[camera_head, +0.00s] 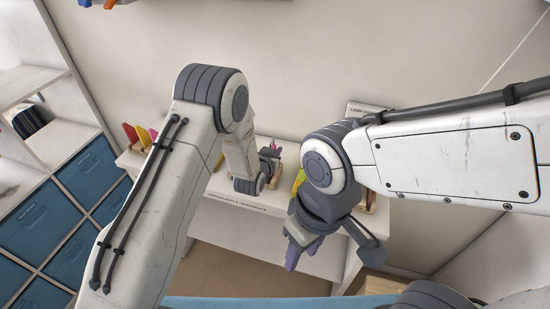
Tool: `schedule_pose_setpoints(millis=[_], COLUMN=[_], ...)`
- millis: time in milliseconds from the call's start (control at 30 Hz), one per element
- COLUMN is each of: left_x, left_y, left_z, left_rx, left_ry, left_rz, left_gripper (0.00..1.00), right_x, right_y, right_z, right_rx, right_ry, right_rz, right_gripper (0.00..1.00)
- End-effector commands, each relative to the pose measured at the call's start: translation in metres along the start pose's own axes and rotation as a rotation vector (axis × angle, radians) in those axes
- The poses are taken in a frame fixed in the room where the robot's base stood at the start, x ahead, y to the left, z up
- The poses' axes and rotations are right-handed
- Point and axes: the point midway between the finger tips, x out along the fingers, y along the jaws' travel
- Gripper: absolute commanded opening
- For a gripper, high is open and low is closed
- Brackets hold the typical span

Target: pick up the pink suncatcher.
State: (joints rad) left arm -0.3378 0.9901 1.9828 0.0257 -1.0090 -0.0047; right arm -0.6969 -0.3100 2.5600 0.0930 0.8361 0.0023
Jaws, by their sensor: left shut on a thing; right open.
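A small pink thing (273,148), likely the pink suncatcher, shows at the tips of my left gripper (268,157), which is shut on it above the white table. Most of it is hidden by the fingers. Another pink-looking piece (142,138) stands between a red piece (130,133) and a yellow piece (152,134) at the left end of the table, partly behind my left arm. My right gripper (297,250) is open, lower in the picture, in front of the table and apart from the pink things.
The white table (240,208) stands against the wall. Wooden holders stand on it, one with a yellow-green piece (299,179) beside my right wrist. A shelf unit with blue bins (38,222) is at the left. My arms hide much of the tabletop.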

Motion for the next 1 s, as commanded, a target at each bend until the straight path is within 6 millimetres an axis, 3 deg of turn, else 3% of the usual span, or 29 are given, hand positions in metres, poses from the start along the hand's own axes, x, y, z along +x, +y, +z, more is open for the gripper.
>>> schedule_pose_setpoints(millis=[67,300,533,733,1000], left_x=[-0.004,-0.048,-0.082,-0.094,-0.097], left_y=[0.0,0.048,0.081,0.092,0.094], left_z=[-0.012,-0.029,-0.043,-0.049,-0.05], left_rx=[0.0,0.002,0.0,-0.001,0.0], left_ry=[0.007,0.006,0.004,0.002,0.001], left_rz=[0.0,0.007,0.004,0.001,0.0], left_gripper=[0.0,0.0,0.0,0.0,0.0], right_x=[0.009,0.029,0.038,0.041,0.041], right_y=[0.001,0.002,0.003,0.003,0.003], right_z=[0.001,0.002,0.002,0.002,0.002], right_rx=[0.0,-0.002,-0.002,-0.002,-0.002], right_ry=[0.0,0.0,0.0,0.0,0.0], right_rz=[0.0,0.0,0.0,0.0,0.0], right_gripper=[0.45,0.45,0.45,0.45,0.45])
